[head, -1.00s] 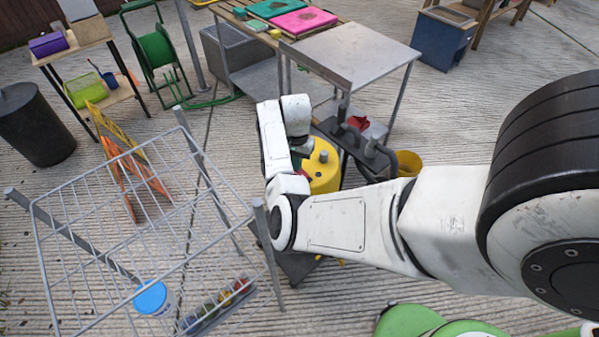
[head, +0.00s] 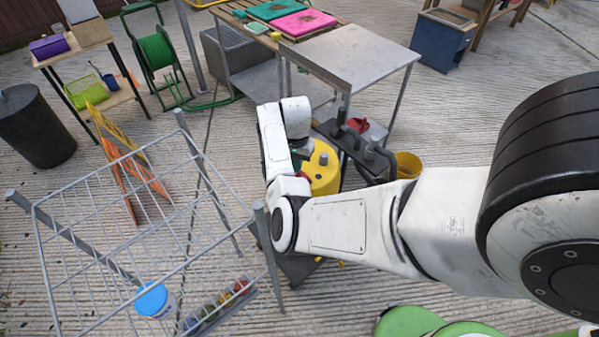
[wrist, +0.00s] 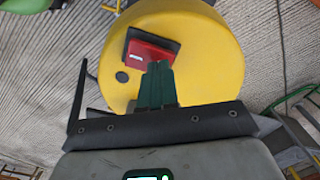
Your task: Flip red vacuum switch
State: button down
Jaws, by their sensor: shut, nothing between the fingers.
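The red switch (wrist: 150,52) sits in a dark surround on top of the yellow vacuum (wrist: 195,50), which fills the upper middle of the wrist view. My gripper (wrist: 157,68) is shut and empty, its dark green fingers together. Its tips overlap the lower edge of the red switch in the picture; I cannot tell whether they touch it. In the head view the yellow vacuum (head: 325,170) stands beyond my bent arm, which hides part of it. My gripper and most of the switch are hidden there.
A wire rack (head: 130,235) stands at the left front. A metal-topped table (head: 350,55) is behind the vacuum. Bare paving lies at the right.

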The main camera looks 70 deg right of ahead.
jog(key=shift+r+p, duration=2.6)
jog(key=shift+r, duration=0.4)
